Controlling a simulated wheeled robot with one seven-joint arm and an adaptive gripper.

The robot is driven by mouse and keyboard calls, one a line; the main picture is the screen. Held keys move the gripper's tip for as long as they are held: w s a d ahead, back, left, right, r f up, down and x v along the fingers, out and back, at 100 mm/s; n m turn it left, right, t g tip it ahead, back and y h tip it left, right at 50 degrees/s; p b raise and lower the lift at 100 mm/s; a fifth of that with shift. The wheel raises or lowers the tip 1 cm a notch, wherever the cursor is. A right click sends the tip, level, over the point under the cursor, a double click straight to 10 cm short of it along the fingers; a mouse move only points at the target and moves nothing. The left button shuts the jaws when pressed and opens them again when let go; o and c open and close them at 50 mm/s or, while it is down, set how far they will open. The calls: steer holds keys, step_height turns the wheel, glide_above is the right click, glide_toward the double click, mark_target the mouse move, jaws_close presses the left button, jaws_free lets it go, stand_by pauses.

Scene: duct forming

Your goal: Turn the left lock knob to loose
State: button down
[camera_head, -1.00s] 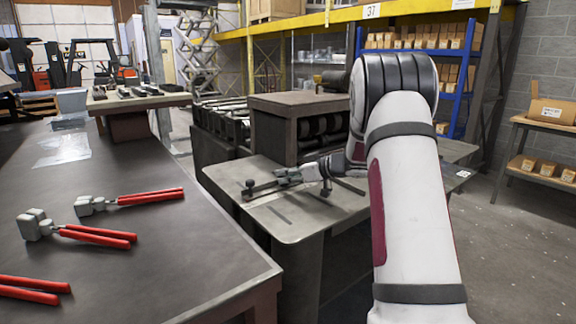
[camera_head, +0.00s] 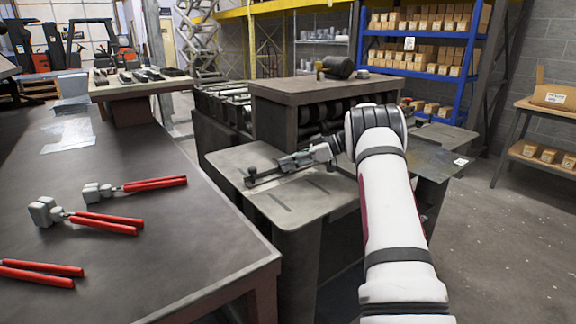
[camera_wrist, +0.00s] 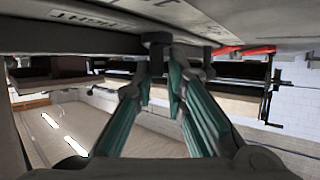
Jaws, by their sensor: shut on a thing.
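A small dark lock knob (camera_wrist: 157,39) shows at the top of the wrist view, where the picture is upside down. It stands on a plate with printed lettering (camera_wrist: 88,19), part of it cut off by the frame. My gripper (camera_wrist: 158,65) has its fingertips closed together at this knob.
A dark bench (camera_head: 150,240) with red-handled tools (camera_head: 110,225) stands at the left. A box-like cabinet (camera_head: 290,88) rises behind the worktable. Blue shelving (camera_head: 418,76) stands further back. Open floor (camera_head: 500,240) lies at the right.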

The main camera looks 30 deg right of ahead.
steer(key=shift+w+f+n+g+y+b, duration=0.1)
steer(key=shift+f+n+g+y+b, duration=0.25)
steer(key=shift+n+g+b, duration=0.3)
steer(key=shift+b, duration=0.35)
steer(key=shift+a+r+n+g+y, duration=0.1)
steer(key=shift+a+n+g+y, duration=0.05)
steer(key=shift+n+g+y, duration=0.15)
steer(key=c, duration=1.7)
jaws_free()
steer(key=shift+r, duration=0.15)
step_height(320, 180, up, 10)
steer(key=shift+w, duration=0.1)
